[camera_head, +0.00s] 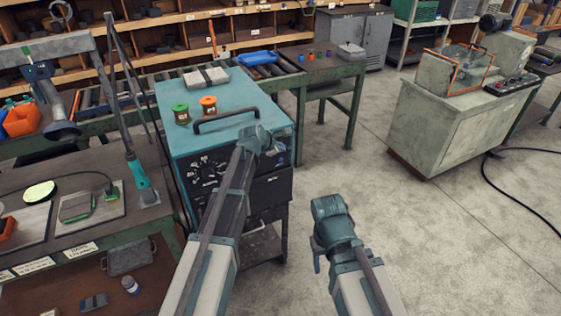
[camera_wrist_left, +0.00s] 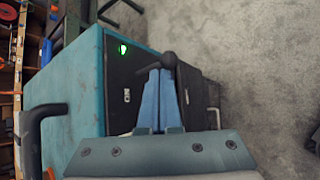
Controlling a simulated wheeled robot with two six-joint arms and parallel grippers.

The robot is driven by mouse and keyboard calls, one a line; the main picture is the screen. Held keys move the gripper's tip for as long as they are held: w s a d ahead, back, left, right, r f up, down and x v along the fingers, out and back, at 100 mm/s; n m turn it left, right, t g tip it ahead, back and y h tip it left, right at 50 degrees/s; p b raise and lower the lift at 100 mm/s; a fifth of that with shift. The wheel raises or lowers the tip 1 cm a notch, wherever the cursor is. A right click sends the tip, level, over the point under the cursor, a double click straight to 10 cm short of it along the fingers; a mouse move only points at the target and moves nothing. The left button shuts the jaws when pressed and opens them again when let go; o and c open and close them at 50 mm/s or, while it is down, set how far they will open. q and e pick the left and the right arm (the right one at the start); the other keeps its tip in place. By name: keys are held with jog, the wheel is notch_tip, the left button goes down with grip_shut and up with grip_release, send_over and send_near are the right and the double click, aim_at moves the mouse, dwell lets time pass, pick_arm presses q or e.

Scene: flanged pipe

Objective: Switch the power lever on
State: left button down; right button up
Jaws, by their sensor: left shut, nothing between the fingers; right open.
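The teal power unit (camera_head: 215,92) stands in the middle of the head view, with a dark front panel that also shows in the left wrist view (camera_wrist_left: 118,85). The power lever (camera_wrist_left: 169,60), a dark bar with a round knob, shows just beyond my left fingertips; whether they touch it is unclear. My left gripper (camera_head: 268,142) is shut and empty in front of the panel. My right gripper (camera_head: 328,215) is open, apart from the unit, its fingers mostly hidden.
A workbench (camera_head: 90,225) stands left, a roller conveyor behind.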

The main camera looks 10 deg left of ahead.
pick_arm(q)
jog(key=shift+r, duration=0.1)
dwell(0.4)
jog(key=shift+r+p, duration=0.7)
jog(key=shift+p, duration=0.15)
jog(key=shift+f, duration=0.1)
jog(key=a+f+b, duration=0.3)
jog(key=b, duration=0.1)
jog(key=p+v, duration=0.8)
jog(key=v, duration=0.2)
jog(key=shift+w+r, duration=0.2)
jog(key=shift+w, duration=0.05)
